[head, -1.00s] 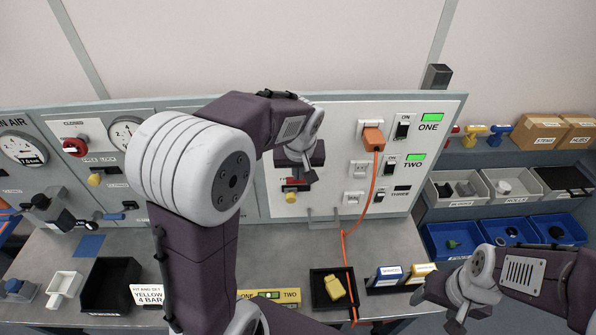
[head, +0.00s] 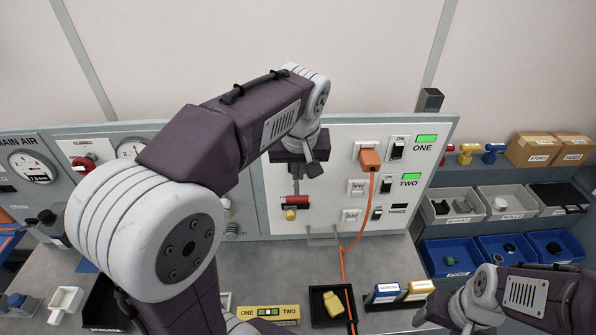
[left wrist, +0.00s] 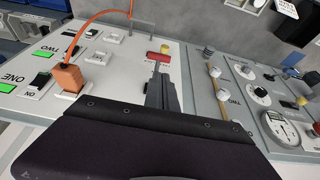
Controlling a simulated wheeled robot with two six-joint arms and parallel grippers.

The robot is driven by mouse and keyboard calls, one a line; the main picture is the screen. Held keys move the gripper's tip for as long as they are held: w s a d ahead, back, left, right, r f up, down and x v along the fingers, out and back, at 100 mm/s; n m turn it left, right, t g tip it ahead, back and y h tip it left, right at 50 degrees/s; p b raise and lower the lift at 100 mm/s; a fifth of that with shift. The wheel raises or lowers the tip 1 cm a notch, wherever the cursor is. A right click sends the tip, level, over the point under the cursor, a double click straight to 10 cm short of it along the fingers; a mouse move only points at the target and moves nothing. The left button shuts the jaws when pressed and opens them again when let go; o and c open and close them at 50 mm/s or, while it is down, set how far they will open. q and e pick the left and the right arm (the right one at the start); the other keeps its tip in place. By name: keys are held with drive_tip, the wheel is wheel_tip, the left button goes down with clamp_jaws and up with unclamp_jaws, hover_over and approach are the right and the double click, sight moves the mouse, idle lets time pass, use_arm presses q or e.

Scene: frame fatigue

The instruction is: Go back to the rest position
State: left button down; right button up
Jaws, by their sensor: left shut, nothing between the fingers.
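My left gripper (head: 296,186) is in front of the right-hand wall panel (head: 335,135), just above a red block (head: 294,200) with a yellow knob (head: 290,214) under it. Its fingers (left wrist: 162,92) are shut and empty in the left wrist view, pointing towards the red block (left wrist: 158,57). I cannot tell whether they touch the panel. My left arm arches across the middle of the head view and hides part of the panels. My right gripper (head: 462,318) is low at the right, partly cut off, and its fingers are unclear.
An orange plug (head: 370,158) sits in the panel socket, its cord hanging to the bench. Green lights show at ONE (head: 426,138) and TWO (head: 411,179). A black tray (head: 318,311) holds a yellow part (head: 334,303). Shelved bins (head: 480,205) stand at the right.

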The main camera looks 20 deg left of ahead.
use_arm(q)
drive_tip(key=s+d+f+m+g+h+b, duration=0.1)
drive_tip(key=s+f+b, duration=0.3)
drive_tip(key=f, duration=1)
drive_tip(key=s+d+f+m+g+h+b, duration=0.1)
drive_tip(key=s+f+m+b, duration=0.2)
drive_tip(key=s+f, duration=0.6)
wheel_tip(320, 180, down, 6)
drive_tip(key=shift+d+r+m+b, duration=0.1)
drive_tip(key=shift+d+m+b, duration=0.15)
drive_tip(key=shift+m+b, duration=0.2)
use_arm(e)
wheel_tip(320, 180, down, 8)
drive_tip(key=shift+s+d, duration=0.2)
drive_tip(key=shift+s, duration=0.05)
drive_tip(key=shift+r, duration=0.1)
use_arm(q)
drive_tip(key=shift+s, duration=0.1)
